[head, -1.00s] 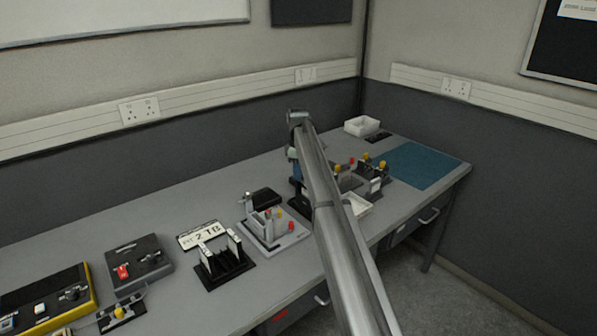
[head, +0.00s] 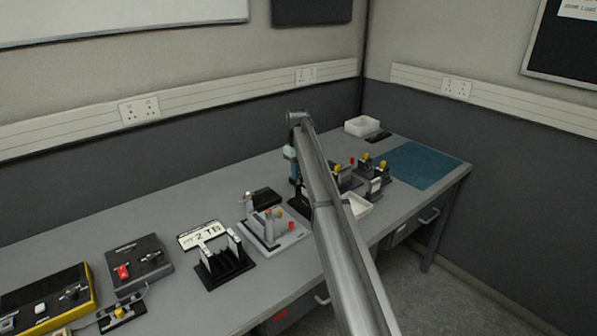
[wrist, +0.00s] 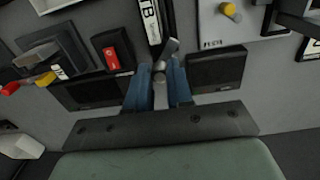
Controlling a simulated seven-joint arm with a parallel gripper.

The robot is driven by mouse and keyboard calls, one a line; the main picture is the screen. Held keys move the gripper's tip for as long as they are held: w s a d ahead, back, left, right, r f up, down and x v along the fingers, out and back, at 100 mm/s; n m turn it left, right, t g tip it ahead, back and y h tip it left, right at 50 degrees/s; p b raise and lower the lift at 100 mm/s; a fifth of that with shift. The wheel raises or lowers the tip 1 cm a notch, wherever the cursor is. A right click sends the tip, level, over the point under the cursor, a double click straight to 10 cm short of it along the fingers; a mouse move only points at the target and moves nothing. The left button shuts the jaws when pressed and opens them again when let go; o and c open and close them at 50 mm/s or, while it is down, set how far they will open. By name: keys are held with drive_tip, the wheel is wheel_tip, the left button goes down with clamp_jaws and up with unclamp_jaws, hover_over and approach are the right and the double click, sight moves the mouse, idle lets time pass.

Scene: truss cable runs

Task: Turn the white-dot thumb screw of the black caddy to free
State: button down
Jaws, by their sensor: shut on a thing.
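In the wrist view the two blue fingers of my gripper (wrist: 160,85) are closed on a small grey metal piece with a flat tab, which looks like a thumb screw (wrist: 160,67). Its white dot cannot be made out. A dark block, apparently part of the black caddy (wrist: 217,68), lies just right of the fingers, and another dark part lies on their left. In the head view my arm runs across the bench and hides much of the caddy area; my gripper (head: 293,168) points down behind it, and its grip is not clear there.
In the wrist view a red-labelled black piece (wrist: 112,49) and a white label strip (wrist: 150,20) stand close to the fingers. In the head view a black holder (head: 230,268) and a grey fixture (head: 275,238) stand left of my arm. The blue mat (head: 425,165) is clear.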

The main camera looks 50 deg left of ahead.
drive_tip(key=m, duration=0.6)
drive_tip(key=shift+m, duration=0.3)
drive_tip(key=m, duration=0.5)
drive_tip(key=shift+m, duration=0.6)
drive_tip(key=c, duration=1)
unclamp_jaws()
drive_tip(key=shift+r, duration=0.1)
wheel_tip(320, 180, up, 14)
drive_tip(key=shift+a, duration=0.2)
drive_tip(key=shift+d+f, duration=0.1)
drive_tip(key=shift+f, duration=0.15)
